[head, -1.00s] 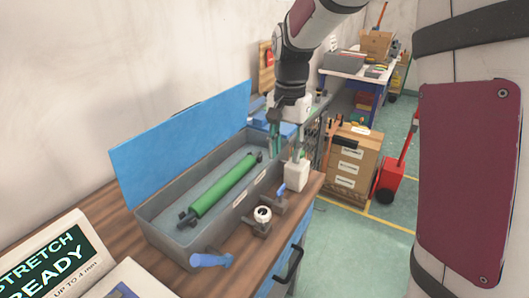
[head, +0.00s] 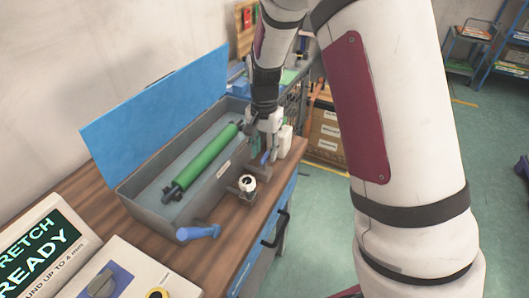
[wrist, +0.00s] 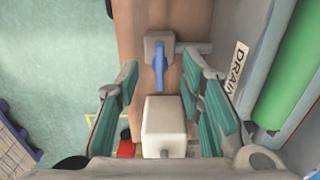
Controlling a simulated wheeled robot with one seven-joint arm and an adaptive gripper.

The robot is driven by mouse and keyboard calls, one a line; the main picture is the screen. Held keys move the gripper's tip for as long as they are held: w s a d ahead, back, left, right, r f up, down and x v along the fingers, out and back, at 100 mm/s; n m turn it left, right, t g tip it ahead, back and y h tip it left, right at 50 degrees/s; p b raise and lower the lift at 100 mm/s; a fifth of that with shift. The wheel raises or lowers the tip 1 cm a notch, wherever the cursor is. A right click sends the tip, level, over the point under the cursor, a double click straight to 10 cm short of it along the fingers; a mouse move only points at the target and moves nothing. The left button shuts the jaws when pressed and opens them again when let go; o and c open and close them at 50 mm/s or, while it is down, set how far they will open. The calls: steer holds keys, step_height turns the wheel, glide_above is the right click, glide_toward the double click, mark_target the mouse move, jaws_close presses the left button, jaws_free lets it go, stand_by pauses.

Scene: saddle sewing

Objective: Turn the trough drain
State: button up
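The grey trough (head: 207,193) stands on the wooden bench with its blue lid (head: 160,105) raised and a green roller (head: 205,158) inside. In the wrist view a DRAIN label (wrist: 238,68) is on the trough's wall. Beside it a blue lever (wrist: 159,68) sits on a grey valve block (wrist: 158,47), joined to the trough by a short pipe. The lever also shows, partly hidden, in the head view (head: 265,158). My gripper (wrist: 160,75) is open, its teal-padded fingers on either side of the lever, apart from it.
A white block (wrist: 165,120) stands close by the lever, between the finger bases in the wrist view. A white round fitting (head: 248,183) and another blue handle (head: 198,232) are nearer along the trough. A sign (head: 40,245) stands at front left. Cardboard boxes (head: 325,132) stand beyond the bench.

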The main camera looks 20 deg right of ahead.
steer(key=shift+f, duration=0.6)
jaws_close()
steer(key=shift+n, duration=0.4)
steer(key=n, duration=0.3)
steer(key=shift+n, duration=2.5)
